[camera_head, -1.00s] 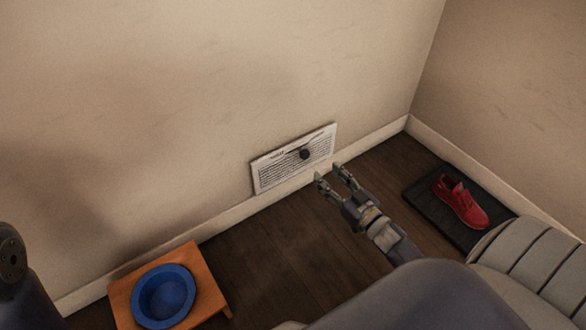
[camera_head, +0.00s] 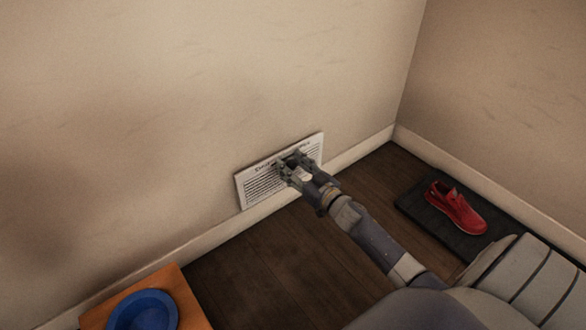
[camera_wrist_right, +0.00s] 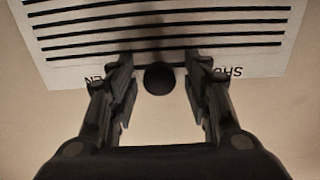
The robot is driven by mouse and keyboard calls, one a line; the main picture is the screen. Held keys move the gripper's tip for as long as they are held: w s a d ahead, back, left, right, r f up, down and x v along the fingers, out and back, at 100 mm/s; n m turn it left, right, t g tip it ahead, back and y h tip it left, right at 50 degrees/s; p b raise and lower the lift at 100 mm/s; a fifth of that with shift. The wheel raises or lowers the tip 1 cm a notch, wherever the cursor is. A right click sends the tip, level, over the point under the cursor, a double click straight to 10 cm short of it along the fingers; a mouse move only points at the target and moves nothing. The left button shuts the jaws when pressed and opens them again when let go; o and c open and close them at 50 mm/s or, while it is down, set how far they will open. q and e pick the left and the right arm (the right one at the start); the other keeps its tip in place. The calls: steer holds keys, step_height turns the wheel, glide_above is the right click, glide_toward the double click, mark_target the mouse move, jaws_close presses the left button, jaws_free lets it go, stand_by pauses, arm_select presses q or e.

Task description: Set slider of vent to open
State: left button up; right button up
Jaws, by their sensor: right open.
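The white slatted vent (camera_head: 247,187) is low on the wall, above the baseboard. It also shows upside down in the right wrist view (camera_wrist_right: 60,52). Its dark round slider knob (camera_wrist_right: 159,78) sits about midway between two partly covered labels, "SHU…" at picture right and "…EN" at picture left. My right gripper (camera_head: 290,163) is open at the vent. In the wrist view its fingertips (camera_wrist_right: 160,72) are on either side of the knob, with a visible gap on both sides. In the head view the gripper hides the knob. My left gripper is not in view.
A red shoe (camera_head: 456,207) lies on a dark mat (camera_head: 419,215) at the right. A blue bowl (camera_head: 146,311) sits on an orange-brown stand (camera_head: 187,294) at lower left. The wooden floor (camera_head: 262,262) between them is clear apart from my right arm.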

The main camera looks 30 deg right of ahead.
jaws_close()
steer(key=shift+w+d+r+p, duration=0.1)
steer(key=shift+d+p, duration=0.1)
steer(key=shift+d, duration=0.85)
steer(key=shift+w+d+p, duration=0.1)
steer(key=shift+d+p, duration=0.05)
steer(key=shift+d, duration=0.9)
steer(key=shift+c, duration=0.4)
jaws_free()
steer(key=shift+o, duration=0.4)
steer(key=s+d, duration=0.1)
steer(key=s, duration=1.1)
